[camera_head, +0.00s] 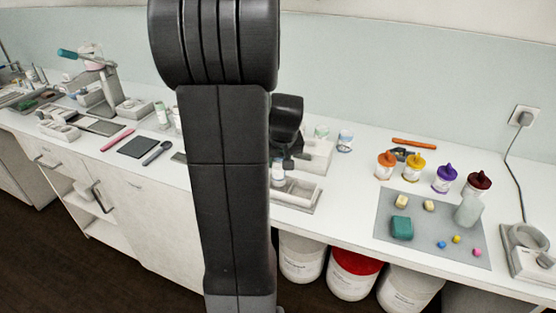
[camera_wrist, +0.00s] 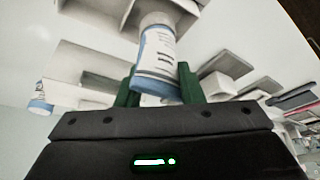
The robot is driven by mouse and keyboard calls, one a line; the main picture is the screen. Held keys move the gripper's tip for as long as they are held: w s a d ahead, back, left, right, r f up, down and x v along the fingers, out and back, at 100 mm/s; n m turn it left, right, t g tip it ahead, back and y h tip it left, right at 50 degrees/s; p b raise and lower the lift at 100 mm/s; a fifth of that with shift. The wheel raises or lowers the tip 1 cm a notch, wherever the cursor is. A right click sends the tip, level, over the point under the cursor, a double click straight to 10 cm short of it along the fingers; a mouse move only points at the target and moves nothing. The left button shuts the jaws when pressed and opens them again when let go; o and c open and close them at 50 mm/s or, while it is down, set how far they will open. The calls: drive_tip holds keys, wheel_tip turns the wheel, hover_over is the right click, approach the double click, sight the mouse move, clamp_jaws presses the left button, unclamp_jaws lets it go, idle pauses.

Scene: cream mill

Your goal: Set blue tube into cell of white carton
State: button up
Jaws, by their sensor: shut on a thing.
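My gripper (camera_wrist: 158,88) has green fingers and is shut on a blue tube (camera_wrist: 157,55), white-labelled with blue bands, in the wrist view. In the head view the tube (camera_head: 278,173) shows small below my gripper (camera_head: 284,161), partly hidden by my arm. A pale carton with open compartments (camera_head: 297,193) lies just below the tube in the head view. Another whitish box (camera_head: 318,157) stands behind it. Which of these is the white carton I cannot tell for sure. In the wrist view, pale box walls (camera_wrist: 92,62) show beside and behind the tube; whether the tube touches them is unclear.
A similar blue-and-white container (camera_head: 345,140) stands behind the boxes. To the right are several coloured-lid bottles (camera_head: 443,179) and a grey mat (camera_head: 387,232) with small blocks. A dark pad (camera_head: 138,147) lies left. My arm hides the middle of the counter.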

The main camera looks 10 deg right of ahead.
idle(0.4)
drive_tip(key=shift+f+b, duration=0.7)
drive_tip(key=shift+f, duration=0.15)
drive_tip(key=shift+f, duration=0.2)
drive_tip(key=shift+f+b, duration=0.45)
drive_tip(key=shift+b, duration=0.15)
drive_tip(key=shift+f, duration=0.2)
idle(0.3)
drive_tip(key=o, duration=1.1)
drive_tip(key=shift+o, duration=0.2)
